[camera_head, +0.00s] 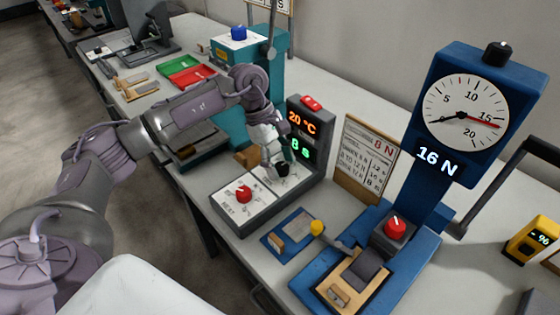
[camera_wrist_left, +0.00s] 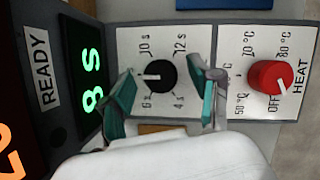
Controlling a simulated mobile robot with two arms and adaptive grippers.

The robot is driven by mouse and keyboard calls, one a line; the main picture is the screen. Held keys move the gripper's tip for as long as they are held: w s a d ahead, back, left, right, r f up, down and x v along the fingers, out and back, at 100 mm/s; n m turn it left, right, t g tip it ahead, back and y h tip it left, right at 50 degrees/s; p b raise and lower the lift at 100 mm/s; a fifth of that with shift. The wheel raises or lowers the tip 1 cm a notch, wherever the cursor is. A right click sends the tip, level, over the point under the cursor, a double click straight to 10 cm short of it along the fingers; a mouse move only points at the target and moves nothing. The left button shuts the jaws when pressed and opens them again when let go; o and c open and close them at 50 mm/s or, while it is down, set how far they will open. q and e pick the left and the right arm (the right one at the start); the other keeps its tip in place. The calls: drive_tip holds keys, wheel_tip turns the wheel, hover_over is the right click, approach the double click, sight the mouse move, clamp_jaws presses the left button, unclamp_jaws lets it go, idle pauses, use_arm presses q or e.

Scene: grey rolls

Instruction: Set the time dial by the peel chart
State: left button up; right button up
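The time dial is a black knob (camera_wrist_left: 159,74) on a pale plate marked in seconds. Its white pointer faces left in the left wrist view, between the 6 s and 10 s marks. The green display (camera_wrist_left: 90,80) reads 8 s. My left gripper (camera_head: 280,168) is over the dial on the sealer-like control box; in the left wrist view its teal fingers stand apart on both sides of the knob, with gaps showing. The peel chart (camera_head: 368,158) stands behind, headed 8 N in red; its small rows are unreadable. My right gripper is not in view.
The red heat knob (camera_wrist_left: 270,77) is beside the dial, pointing near OFF. A red display (camera_head: 302,122) reads 20 °C. A blue force gauge (camera_head: 440,95) shows 16 N. A yellow-knobbed lever (camera_head: 317,228) and blue fixture stand at front right.

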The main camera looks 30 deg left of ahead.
use_arm(q)
drive_tip(key=shift+a+r, duration=0.1)
drive_tip(key=shift+r, duration=0.1)
drive_tip(key=v, duration=1.1)
drive_tip(key=shift+r, duration=0.3)
drive_tip(key=shift+r, duration=0.1)
